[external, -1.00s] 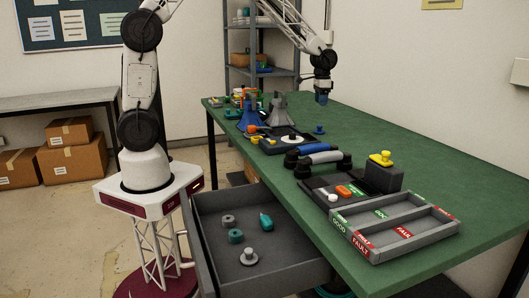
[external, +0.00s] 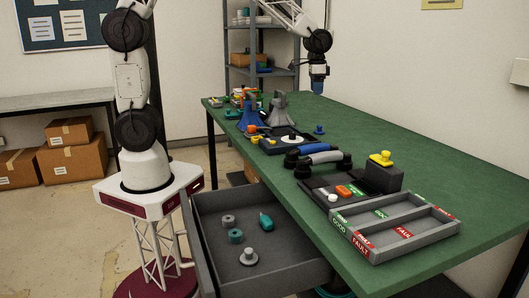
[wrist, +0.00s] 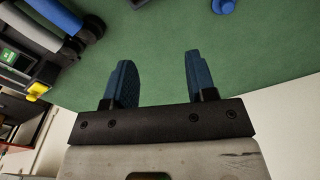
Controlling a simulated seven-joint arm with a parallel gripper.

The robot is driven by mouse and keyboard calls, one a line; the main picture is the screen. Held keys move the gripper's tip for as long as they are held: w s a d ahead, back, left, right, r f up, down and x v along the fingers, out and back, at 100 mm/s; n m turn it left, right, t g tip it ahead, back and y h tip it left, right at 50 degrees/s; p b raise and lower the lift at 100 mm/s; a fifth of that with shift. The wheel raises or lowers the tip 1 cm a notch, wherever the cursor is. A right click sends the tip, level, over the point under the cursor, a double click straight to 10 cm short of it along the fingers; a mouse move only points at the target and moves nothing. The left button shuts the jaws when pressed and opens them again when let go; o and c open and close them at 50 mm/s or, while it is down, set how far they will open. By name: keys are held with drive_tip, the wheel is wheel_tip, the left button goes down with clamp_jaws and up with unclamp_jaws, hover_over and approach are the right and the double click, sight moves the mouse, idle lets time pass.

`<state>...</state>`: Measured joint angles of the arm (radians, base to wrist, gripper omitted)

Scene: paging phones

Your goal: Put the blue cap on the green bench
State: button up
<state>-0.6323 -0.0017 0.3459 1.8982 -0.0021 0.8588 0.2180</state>
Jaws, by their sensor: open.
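A small blue piece, which looks like the blue cap (external: 319,130), stands on the green bench (external: 440,160) toward its far part, just right of the dark tray. It also shows in part at the top edge of the wrist view (wrist: 223,5). My gripper (external: 318,88) hangs in the air above the bench, higher than the blue cap and almost directly above it in the external picture. In the wrist view my gripper (wrist: 158,62) has its two blue fingers apart, with only green bench between them.
Handsets (external: 318,154), a dark box with a yellow knob (external: 381,158) and a grey sorting tray (external: 405,247) stand along the bench's near side. An open drawer (external: 205,240) holds several small parts. Blue and grey cone-like pieces (external: 279,107) stand at the far left. The bench's right side is clear.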

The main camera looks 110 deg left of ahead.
drive_tip(key=s+d+r+m, duration=0.1)
drive_tip(key=s+d+r, duration=0.2)
drive_tip(key=d, duration=0.5)
drive_tip(key=s+d+r+m+t, duration=0.15)
drive_tip(key=d+r, duration=0.25)
drive_tip(key=d, duration=0.4)
drive_tip(key=s+d+r, duration=0.3)
drive_tip(key=d, duration=0.5)
drive_tip(key=s+d+m, duration=0.2)
drive_tip(key=s+d, duration=1.5)
drive_tip(key=s, duration=0.1)
drive_tip(key=shift+s+r+t, duration=0.15)
drive_tip(key=shift+t, duration=0.2)
